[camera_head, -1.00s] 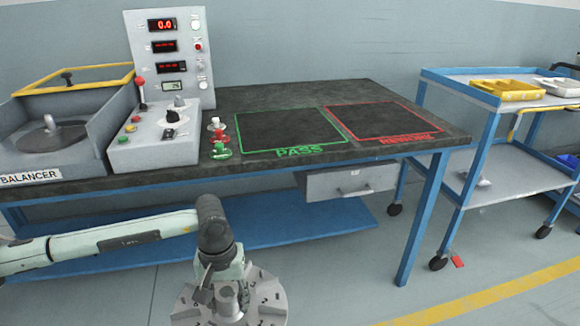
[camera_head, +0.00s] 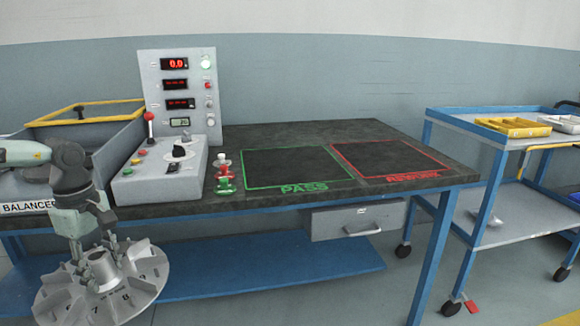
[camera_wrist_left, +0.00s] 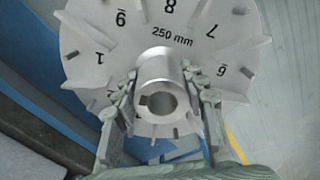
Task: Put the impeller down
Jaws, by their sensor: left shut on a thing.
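The impeller (camera_head: 139,270) is a grey metal disc with numbered vanes and a raised central hub. My left gripper (camera_head: 97,252) is shut on its hub and holds it in the air in front of the bench, at the lower left of the head view. In the left wrist view the impeller (camera_wrist_left: 165,40) shows its numbered face and "250 mm" marking, with the left gripper's fingers (camera_wrist_left: 168,105) on both sides of the hub. On the bench top are an empty green PASS square (camera_head: 297,187) and an empty red REWORK square (camera_head: 405,178). My right gripper is not in view.
The balancer (camera_head: 30,206) and its control panel (camera_head: 178,110) stand at the bench's left. Small red, white and green pieces (camera_head: 224,175) stand left of PASS. A drawer (camera_head: 350,221) hangs below the bench top. A blue cart (camera_head: 470,125) with a yellow tray (camera_head: 513,127) stands right.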

